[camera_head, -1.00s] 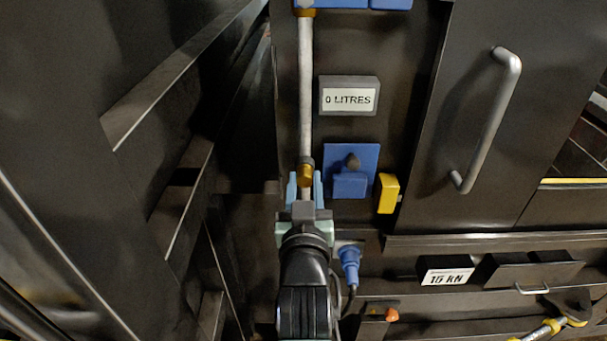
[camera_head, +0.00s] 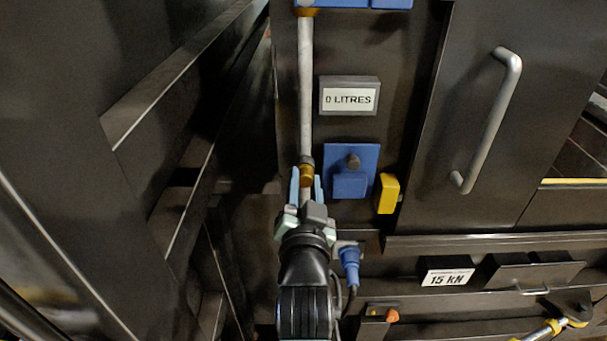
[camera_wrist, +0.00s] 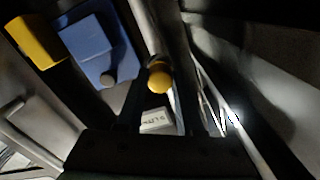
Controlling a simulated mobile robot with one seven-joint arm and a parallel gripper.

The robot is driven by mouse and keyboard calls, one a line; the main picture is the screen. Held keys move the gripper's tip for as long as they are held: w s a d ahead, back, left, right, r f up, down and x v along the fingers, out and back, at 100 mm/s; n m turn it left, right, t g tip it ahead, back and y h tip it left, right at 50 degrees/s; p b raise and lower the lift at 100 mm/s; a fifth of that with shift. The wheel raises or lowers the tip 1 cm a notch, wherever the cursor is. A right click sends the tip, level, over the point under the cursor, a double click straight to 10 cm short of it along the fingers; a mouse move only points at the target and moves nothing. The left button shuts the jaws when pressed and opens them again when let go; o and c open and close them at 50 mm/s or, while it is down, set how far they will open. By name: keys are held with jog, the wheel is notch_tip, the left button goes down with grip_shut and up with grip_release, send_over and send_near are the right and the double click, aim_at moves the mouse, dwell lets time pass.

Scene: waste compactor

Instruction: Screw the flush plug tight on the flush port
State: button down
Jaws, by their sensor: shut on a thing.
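A brass-yellow plug (camera_head: 306,174) sits at the lower end of a grey vertical pipe (camera_head: 306,90), in line with it. The flush port appears to be this pipe end; a dark collar (camera_head: 306,160) shows just above the plug. My gripper (camera_head: 306,184) is upright below the pipe, its pale blue fingers on either side of the plug and shut on it. In the wrist view the plug's rounded yellow form (camera_wrist: 160,77) shows between the dark fingers. The joint between plug and port is too small to judge.
Right of the pipe are a "0 LITRES" display (camera_head: 349,97), a blue block with a dark knob (camera_head: 351,171) and a yellow block (camera_head: 387,193). A blue connector with a cable (camera_head: 349,263) hangs close to my wrist. A door handle (camera_head: 489,120) is farther right.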

jog(key=m, duration=0.4)
jog(key=shift+m, duration=0.5)
jog(key=m, duration=0.4)
jog(key=shift+b, duration=0.3)
jog(key=shift+c, duration=2.3)
grip_release()
jog(key=shift+c, duration=0.4)
